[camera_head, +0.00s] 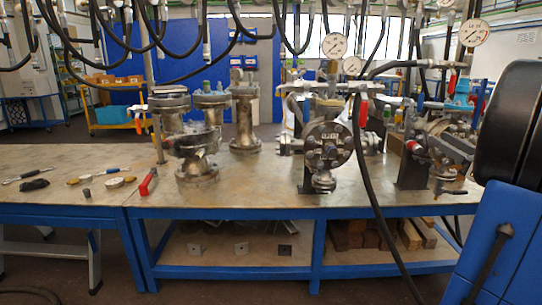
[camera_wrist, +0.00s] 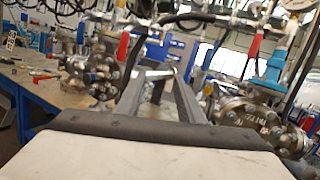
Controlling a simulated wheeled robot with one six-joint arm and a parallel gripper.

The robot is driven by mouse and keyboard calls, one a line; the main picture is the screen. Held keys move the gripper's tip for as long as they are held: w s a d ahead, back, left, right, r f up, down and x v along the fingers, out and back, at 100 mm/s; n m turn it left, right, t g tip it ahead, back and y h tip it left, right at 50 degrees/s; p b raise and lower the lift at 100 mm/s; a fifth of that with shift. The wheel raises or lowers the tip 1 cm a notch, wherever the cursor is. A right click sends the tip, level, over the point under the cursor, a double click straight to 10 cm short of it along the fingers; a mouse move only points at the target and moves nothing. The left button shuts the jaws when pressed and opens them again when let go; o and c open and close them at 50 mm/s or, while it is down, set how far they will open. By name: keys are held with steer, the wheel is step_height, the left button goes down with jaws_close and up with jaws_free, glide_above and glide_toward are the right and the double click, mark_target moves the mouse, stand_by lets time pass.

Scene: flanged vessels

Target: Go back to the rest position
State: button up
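My gripper (camera_wrist: 160,77) shows in the wrist view as two dark grey fingers reaching forward from a dark bar. The fingers are apart, with a gap between them. A light grey edge shows across the far end of the gap; I cannot tell if it belongs to something behind. No held object can be made out. In the head view my gripper is out of the picture; only black and blue parts of my arm show at the right edge. Flanged vessels (camera_wrist: 249,112) stand to the right of the fingers and others (camera_wrist: 88,74) to the left.
In the head view a workbench (camera_head: 250,205) with a blue frame carries several flanged vessels (camera_head: 197,150), a large flanged assembly (camera_head: 328,147) and loose tools (camera_head: 148,182). Black hoses (camera_head: 368,180) hang from above, one down past the bench front. Pressure gauges (camera_head: 334,45) stand above the right half.

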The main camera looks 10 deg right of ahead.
steer(key=w+a+f+n+g+y, duration=0.2)
steer(key=a+f+n+g, duration=0.15)
steer(key=a, duration=0.65)
steer(key=w+a+f+n+g+y, duration=0.1)
steer(key=a+f+n+g+y, duration=0.25)
steer(key=a, duration=0.65)
steer(key=s+a+f+n+g, duration=0.3)
steer(key=a+f+n, duration=0.1)
steer(key=a, duration=0.3)
steer(key=s+a+f+n+g, duration=0.2)
steer(key=a+f+n, duration=0.15)
steer(key=a, duration=0.35)
steer(key=s+a+f+n+g+h, duration=0.3)
steer(key=s+a+f+n, duration=0.3)
steer(key=s, duration=0.2)
steer(key=s+d+f+n+h, duration=0.2)
steer(key=s+f+n+h, duration=0.3)
steer(key=s+n, duration=0.4)
steer(key=n, duration=0.3)
steer(key=shift+s+g+h, duration=0.2)
steer(key=shift+g+h, duration=0.1)
steer(key=shift+h, duration=0.05)
